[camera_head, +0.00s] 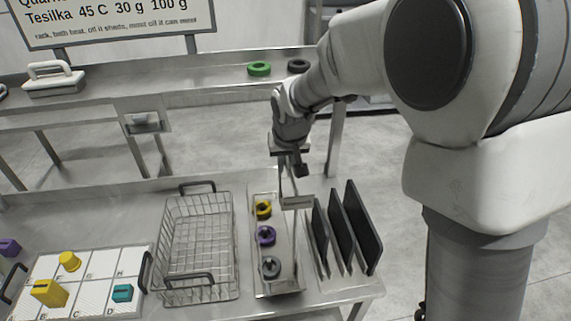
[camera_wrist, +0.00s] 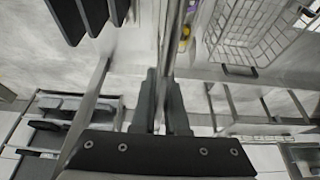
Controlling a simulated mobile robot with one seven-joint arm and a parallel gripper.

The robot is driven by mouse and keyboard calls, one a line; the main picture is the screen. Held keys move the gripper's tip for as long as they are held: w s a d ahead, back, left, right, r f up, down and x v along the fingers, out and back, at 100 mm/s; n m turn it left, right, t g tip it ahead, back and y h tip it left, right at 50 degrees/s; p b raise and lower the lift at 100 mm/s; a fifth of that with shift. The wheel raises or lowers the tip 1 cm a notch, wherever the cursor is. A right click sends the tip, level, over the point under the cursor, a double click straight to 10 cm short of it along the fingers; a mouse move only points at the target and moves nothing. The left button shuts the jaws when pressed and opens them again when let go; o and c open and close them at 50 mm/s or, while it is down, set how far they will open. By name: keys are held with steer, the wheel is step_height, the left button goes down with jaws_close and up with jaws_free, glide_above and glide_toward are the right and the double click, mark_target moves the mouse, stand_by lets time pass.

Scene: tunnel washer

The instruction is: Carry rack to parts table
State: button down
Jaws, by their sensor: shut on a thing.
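The rack (camera_head: 290,262) is a narrow metal tray with a tall upright handle at its far end. It holds a yellow ring (camera_head: 263,210), a purple ring (camera_head: 266,236) and a grey ring (camera_head: 270,267) in a row. My gripper (camera_head: 289,172) is above the rack's far end, pointing down. In the wrist view my gripper (camera_wrist: 161,98) is shut on a thin upright metal strip (camera_wrist: 171,42), which looks like the rack's handle. The rack is at or just above the tabletop; I cannot tell whether it touches.
A wire basket (camera_head: 165,250) is close on the left, and black upright plates (camera_head: 355,228) stand close on the right. A white lettered board (camera_head: 95,268) with coloured blocks lies far left. A back bench (camera_head: 200,82) carries a green ring (camera_head: 259,69) and a dark ring (camera_head: 298,65).

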steer(key=shift+w+f+b, duration=0.15)
steer(key=shift+f+b, duration=0.1)
steer(key=shift+b, duration=0.1)
steer(key=shift+f, duration=0.15)
stand_by(0.6)
